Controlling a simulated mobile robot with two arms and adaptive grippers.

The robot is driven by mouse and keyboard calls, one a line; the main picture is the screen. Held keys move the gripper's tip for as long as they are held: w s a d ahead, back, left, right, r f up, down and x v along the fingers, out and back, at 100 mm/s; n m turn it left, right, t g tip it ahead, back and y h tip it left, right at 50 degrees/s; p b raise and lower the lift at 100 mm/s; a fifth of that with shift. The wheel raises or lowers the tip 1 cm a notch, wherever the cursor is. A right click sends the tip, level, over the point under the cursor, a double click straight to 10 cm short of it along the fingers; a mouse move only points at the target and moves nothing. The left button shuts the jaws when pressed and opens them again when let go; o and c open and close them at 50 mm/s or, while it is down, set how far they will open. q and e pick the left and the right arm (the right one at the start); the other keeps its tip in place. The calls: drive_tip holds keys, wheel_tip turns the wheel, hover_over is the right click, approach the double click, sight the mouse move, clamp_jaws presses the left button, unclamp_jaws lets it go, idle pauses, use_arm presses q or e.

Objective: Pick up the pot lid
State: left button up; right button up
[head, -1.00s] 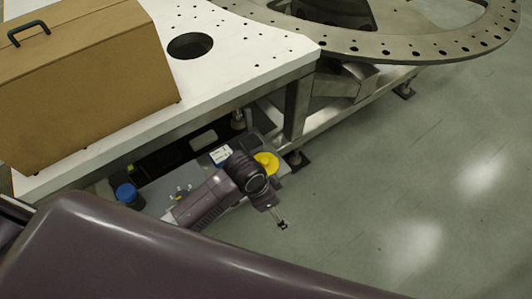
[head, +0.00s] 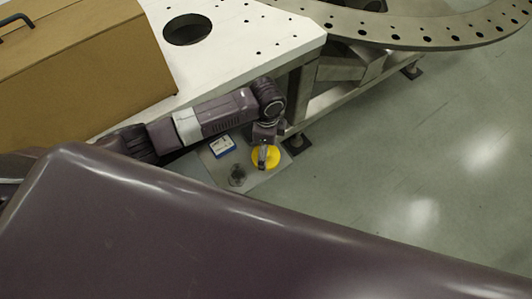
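A round yellow thing (head: 272,162), which looks like the pot lid, lies on a low grey surface (head: 216,172) beside the white table. My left gripper (head: 262,165) points down over the yellow thing and hides part of it. I cannot tell whether its fingertips touch it, or whether they are open or shut. My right gripper is not in view.
A blue and white box (head: 222,147) and a small dark grey object (head: 237,176) stand near the yellow thing. The white table (head: 230,65) carries a brown case (head: 80,75). A metal ring plate (head: 440,42) is beyond. Floor at right is clear.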

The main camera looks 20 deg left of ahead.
use_arm(q)
wheel_tip(320, 180, down, 2)
drive_tip(key=shift+a+f, duration=0.15)
drive_tip(key=shift+f, duration=0.45)
drive_tip(key=c, duration=1.3)
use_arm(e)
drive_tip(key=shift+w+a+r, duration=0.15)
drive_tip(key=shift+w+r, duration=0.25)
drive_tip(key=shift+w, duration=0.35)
use_arm(q)
drive_tip(key=shift+r, duration=0.1)
